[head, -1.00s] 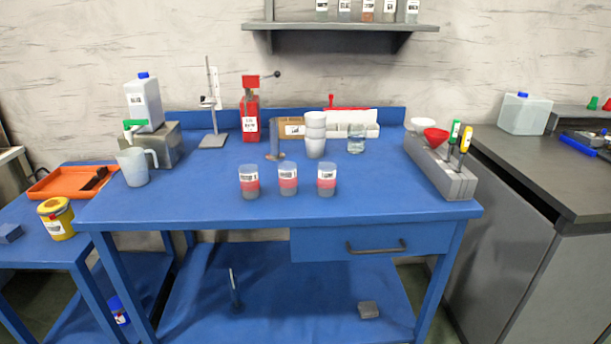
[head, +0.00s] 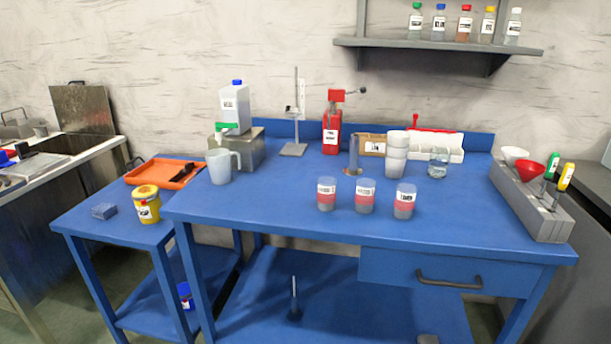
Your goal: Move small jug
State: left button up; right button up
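The small jug (head: 221,167) is a translucent pale grey jug with a handle on its right side. It stands upright near the left end of the blue workbench (head: 300,222). Just behind it is a metal block (head: 240,150) bearing a white canister (head: 234,106) with a blue cap and green tap. Neither of my grippers shows in the head view.
Bench surface between jug and cups is clear.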

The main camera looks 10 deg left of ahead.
aim_at(218, 159)
jog(key=i+j+z, duration=0.15)
jog(key=j, duration=0.6)
jog(key=i+j+z, duration=0.2)
jog(key=j, duration=0.5)
jog(key=j+z, duration=0.15)
jog(key=j, duration=0.6)
jog(key=k, duration=0.05)
